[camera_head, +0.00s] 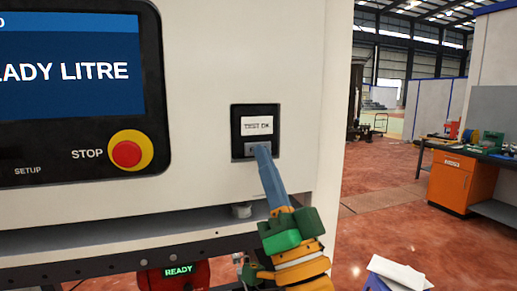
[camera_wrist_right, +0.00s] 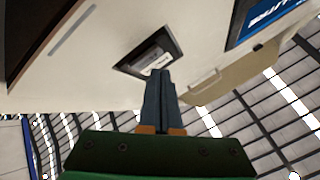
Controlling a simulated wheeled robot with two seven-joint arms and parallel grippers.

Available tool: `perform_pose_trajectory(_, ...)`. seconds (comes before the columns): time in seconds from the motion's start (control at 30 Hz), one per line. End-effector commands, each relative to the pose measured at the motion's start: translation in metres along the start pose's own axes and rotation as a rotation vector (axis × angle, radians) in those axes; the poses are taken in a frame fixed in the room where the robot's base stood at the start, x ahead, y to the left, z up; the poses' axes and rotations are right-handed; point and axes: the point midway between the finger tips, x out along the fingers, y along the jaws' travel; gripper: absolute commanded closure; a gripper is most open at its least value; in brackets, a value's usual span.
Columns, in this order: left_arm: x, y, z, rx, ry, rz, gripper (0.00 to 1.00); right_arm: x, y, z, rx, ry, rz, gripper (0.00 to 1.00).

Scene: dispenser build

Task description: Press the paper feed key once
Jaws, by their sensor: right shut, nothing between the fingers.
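A black recessed panel (camera_head: 237,125) sits in the white front of the machine. It holds a white slip (camera_head: 257,126) reading "TEST OK", with a small grey key (camera_head: 251,149) below it. The panel also shows in the right wrist view (camera_wrist_right: 124,67), where the fingers hide part of its lower area. My right gripper (camera_head: 262,147) is shut and empty, with its blue fingertips at the grey key, overlapping its right part. Whether they touch it or press it in, I cannot tell. My left gripper is not in view.
Left of the panel are a red STOP button (camera_head: 127,153) on a yellow ring and a blue screen (camera_head: 65,65). Below, a red device shows "READY" (camera_head: 179,270). An orange cabinet (camera_head: 452,182) stands on the right, with open floor before it.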

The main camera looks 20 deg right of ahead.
Motion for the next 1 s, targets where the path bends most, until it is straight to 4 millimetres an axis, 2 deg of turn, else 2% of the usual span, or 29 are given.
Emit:
perform_pose_trajectory(0.5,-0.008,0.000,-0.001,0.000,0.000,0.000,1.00,-0.032,-0.024,-0.024,0.000,0.000,0.000,1.00)
perform_pose_trajectory(1.0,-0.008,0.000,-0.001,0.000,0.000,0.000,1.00,-0.033,-0.024,-0.024,0.000,0.001,-0.001,1.00)
